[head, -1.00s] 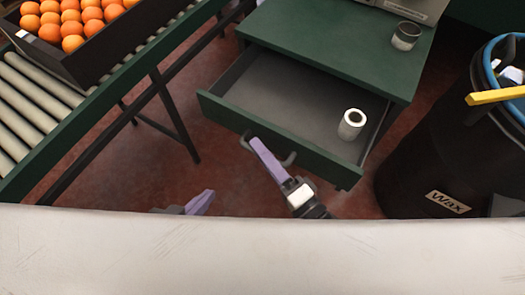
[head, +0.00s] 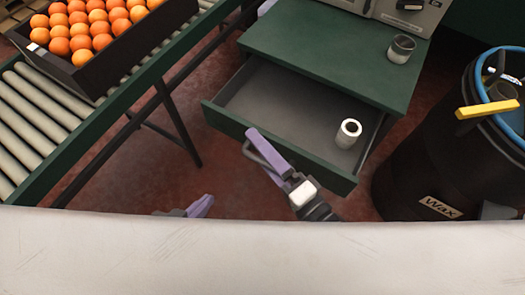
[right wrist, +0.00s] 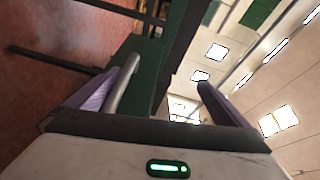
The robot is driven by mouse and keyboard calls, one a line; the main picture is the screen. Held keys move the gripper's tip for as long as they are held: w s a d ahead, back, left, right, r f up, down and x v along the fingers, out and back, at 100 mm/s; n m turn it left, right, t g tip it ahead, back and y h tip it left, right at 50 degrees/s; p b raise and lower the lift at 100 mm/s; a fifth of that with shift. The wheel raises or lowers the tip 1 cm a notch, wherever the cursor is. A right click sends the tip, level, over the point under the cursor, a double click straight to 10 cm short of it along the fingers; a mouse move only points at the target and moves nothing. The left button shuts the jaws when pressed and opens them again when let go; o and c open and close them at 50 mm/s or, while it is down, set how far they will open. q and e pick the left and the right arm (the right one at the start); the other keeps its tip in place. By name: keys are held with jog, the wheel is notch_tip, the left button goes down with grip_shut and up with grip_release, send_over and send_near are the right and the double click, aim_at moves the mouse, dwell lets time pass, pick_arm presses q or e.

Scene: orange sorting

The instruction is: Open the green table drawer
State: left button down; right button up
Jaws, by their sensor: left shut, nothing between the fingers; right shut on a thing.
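The green table drawer (head: 225,118) stands pulled well out of the green table (head: 325,45), its grey inside showing. A white roll-like cylinder (head: 348,133) stands in it near the right front. My right gripper (head: 262,155) is at the drawer's front, shut on the grey handle (head: 247,152). In the right wrist view the handle (right wrist: 122,85) runs beside the left-hand finger, and the green drawer front lies behind it. My left gripper (head: 197,207) is shut and empty, low in the head view and left of the drawer; only its purple tip shows.
A roller conveyor (head: 45,120) with a dark crate of oranges (head: 85,72) is at the left. A black wax barrel (head: 420,160) with a blue rim stands close to the drawer's right. A grey cup (head: 401,48) stands on the table. A pale surface (head: 260,255) fills the bottom.

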jog(key=shift+t+y, duration=0.3)
jog(key=shift+t, duration=0.4)
jog(key=r, duration=0.2)
jog(key=w+r, duration=0.1)
jog(key=r, duration=0.2)
jog(key=shift+r, duration=0.2)
jog(key=shift+g, duration=0.5)
jog(key=f, duration=0.4)
jog(key=shift+s+f, duration=0.15)
jog(key=shift+s, duration=0.15)
jog(key=shift+c, duration=0.5)
jog(key=shift+p+v, duration=0.35)
jog(key=shift+v, duration=1.3)
jog(key=shift+c, duration=1.4)
jog(key=shift+f+p+v, duration=0.2)
jog(key=shift+v, duration=1.1)
jog(key=shift+f+p+v, duration=0.2)
jog(key=shift+v, duration=1.15)
jog(key=c, duration=0.3)
jog(key=shift+s, duration=0.3)
jog(key=shift+c, duration=0.7)
jog(key=shift+s+d, duration=0.25)
jog(key=c, duration=0.5)
jog(key=shift+s+d+f, duration=0.15)
jog(key=shift+s+d, duration=0.2)
jog(key=shift+s, duration=0.15)
jog(key=shift+s+d+f, duration=0.2)
jog(key=shift+s+d, duration=0.15)
jog(key=shift+s, duration=0.2)
